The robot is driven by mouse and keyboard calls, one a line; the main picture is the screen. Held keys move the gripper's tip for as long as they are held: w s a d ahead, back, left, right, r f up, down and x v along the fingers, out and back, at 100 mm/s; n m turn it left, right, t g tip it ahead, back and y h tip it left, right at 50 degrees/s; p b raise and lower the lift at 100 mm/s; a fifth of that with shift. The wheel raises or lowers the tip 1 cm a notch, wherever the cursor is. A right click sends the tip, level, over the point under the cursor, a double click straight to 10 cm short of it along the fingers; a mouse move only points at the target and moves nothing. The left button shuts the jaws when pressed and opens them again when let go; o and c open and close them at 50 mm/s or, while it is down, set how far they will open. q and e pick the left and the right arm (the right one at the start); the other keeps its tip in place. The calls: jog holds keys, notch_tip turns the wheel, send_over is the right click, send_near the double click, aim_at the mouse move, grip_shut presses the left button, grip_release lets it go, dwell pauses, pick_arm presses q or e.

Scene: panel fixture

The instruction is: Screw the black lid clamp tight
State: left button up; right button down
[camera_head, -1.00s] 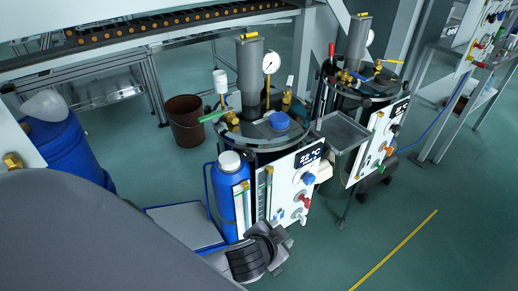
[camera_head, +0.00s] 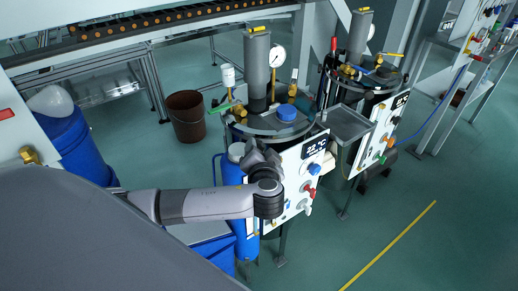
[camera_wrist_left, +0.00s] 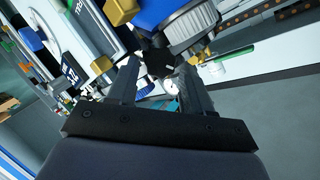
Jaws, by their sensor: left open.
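The near vessel's lid (camera_head: 262,124) is a grey disc with a blue cap (camera_head: 287,114) on top and several brass fittings around it. My left gripper (camera_head: 258,152) is at the front left edge of this lid, above the blue bottle. In the left wrist view my left gripper (camera_wrist_left: 157,75) is open, its two fingers spread. A dark blocky part, probably the black lid clamp (camera_wrist_left: 158,60), shows just beyond and between the fingertips; I cannot tell whether they touch it. In the head view my gripper hides that part of the rim. My right gripper is not in view.
A front panel with a display (camera_head: 313,148) and coloured knobs stands right of my wrist. A tall grey cylinder (camera_head: 257,70) and a pressure gauge (camera_head: 278,56) rise from the lid. A second vessel (camera_head: 366,75) stands behind right. A brown bucket (camera_head: 186,116) is on the floor.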

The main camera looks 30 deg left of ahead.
pick_arm(q)
jog(key=shift+w+a+f, duration=0.2)
jog(key=shift+w+a, duration=0.2)
jog(key=shift+w, duration=0.05)
jog(key=c, duration=0.8)
jog(key=shift+d+f+m+y, duration=0.1)
jog(key=shift+m+y, duration=0.4)
jog(key=shift+m, duration=0.3)
jog(key=shift+d+f+m+y, duration=0.1)
jog(key=shift+m+y, duration=0.4)
jog(key=shift+m, duration=0.3)
jog(key=o, duration=0.8)
